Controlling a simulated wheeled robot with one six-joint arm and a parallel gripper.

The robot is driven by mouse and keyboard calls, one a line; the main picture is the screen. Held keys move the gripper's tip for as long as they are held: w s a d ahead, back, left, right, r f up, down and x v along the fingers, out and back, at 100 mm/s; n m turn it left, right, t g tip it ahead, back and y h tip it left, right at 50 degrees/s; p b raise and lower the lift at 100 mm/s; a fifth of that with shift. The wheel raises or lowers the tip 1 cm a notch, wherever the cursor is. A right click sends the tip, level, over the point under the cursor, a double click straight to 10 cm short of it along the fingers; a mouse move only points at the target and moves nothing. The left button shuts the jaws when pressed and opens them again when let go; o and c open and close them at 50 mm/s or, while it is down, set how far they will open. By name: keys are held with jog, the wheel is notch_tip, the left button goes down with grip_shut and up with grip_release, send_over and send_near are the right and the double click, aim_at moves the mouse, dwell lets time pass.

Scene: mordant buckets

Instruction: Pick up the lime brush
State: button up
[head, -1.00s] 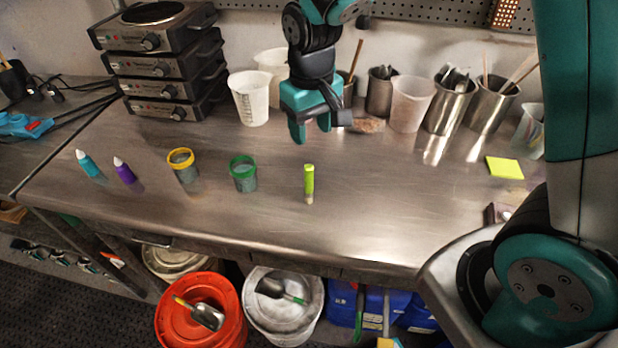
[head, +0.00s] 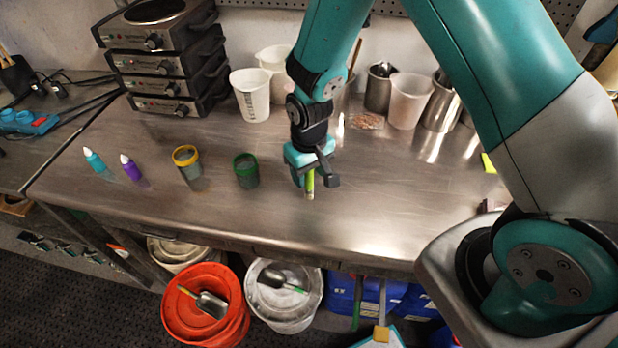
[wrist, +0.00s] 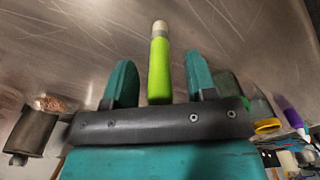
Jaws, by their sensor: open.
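The lime brush (head: 310,184) is a short bright green cylinder with a pale tip, near the front middle of the steel bench. My gripper (head: 314,178) is right at it in the head view and covers its upper part. In the wrist view the lime brush (wrist: 160,72) lies between the two teal fingers of my gripper (wrist: 160,84), with a visible gap on each side. The fingers are open. The lower end of the brush is hidden behind the gripper's dark bar.
A green-rimmed cup (head: 246,171) stands just left of my gripper, with a yellow-rimmed cup (head: 188,167) beyond it. Purple (head: 130,167) and teal (head: 95,160) bottles stand farther left. White beakers and metal pots line the back. The bench right of the brush is clear.

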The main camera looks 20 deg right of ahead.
grip_shut()
dwell(0.3)
